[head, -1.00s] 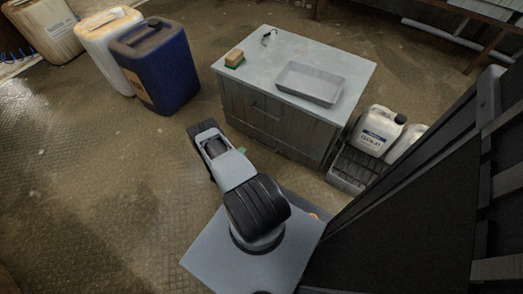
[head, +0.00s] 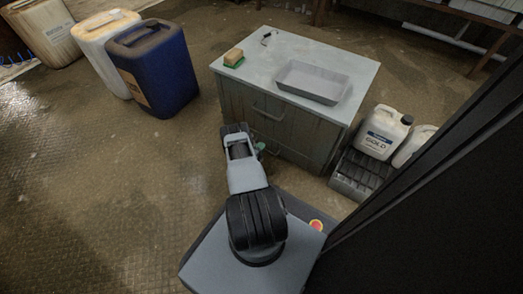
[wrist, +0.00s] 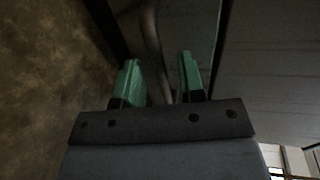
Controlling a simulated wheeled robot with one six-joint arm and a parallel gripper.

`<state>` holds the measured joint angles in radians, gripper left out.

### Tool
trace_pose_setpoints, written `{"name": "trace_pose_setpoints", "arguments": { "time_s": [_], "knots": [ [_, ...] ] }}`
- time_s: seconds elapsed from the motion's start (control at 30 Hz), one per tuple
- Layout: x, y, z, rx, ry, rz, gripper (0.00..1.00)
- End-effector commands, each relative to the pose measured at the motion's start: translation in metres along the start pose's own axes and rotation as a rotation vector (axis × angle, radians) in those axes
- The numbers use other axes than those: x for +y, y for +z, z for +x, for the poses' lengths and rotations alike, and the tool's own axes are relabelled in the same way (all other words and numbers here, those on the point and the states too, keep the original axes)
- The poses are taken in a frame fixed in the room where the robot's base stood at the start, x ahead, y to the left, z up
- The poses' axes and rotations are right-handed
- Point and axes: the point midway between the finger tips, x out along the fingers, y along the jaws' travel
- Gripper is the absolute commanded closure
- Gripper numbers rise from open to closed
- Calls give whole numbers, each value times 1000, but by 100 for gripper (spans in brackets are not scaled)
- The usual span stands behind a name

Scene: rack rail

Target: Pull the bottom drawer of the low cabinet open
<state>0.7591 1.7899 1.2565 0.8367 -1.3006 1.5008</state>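The low grey cabinet (head: 300,128) stands in front of my arm in the head view, with drawer fronts facing me. A bar handle (head: 268,115) shows on its upper front. The lower front is partly hidden by my arm, and its drawers look shut. My gripper (head: 261,148) is low at the cabinet's front, with only a bit of green finger showing. In the wrist view, my gripper (wrist: 159,62) has its two green fingers apart. A bar handle (wrist: 150,35) runs between them, seemingly not clamped. I cannot tell how deep it sits between the fingers.
On the cabinet top are a grey tray (head: 312,82), a sponge (head: 233,57) and a small dark item (head: 266,38). A blue drum (head: 155,68) stands left. Floor left of my arm is clear.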

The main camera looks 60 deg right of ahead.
Motion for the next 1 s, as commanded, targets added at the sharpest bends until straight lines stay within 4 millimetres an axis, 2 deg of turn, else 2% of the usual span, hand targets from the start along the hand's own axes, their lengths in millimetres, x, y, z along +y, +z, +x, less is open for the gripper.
{"name": "trace_pose_setpoints", "arguments": {
  "time_s": [0.2, 0.47, 0.87, 1.0],
  "knots": [
    [0, 0, 10, -1, 0, 0, 64],
    [-1, 0, 11, -1, 0, 0, 64],
    [0, 0, 10, -1, 0, 0, 100],
    [0, 0, 10, -1, 0, 0, 100]
  ]
}}
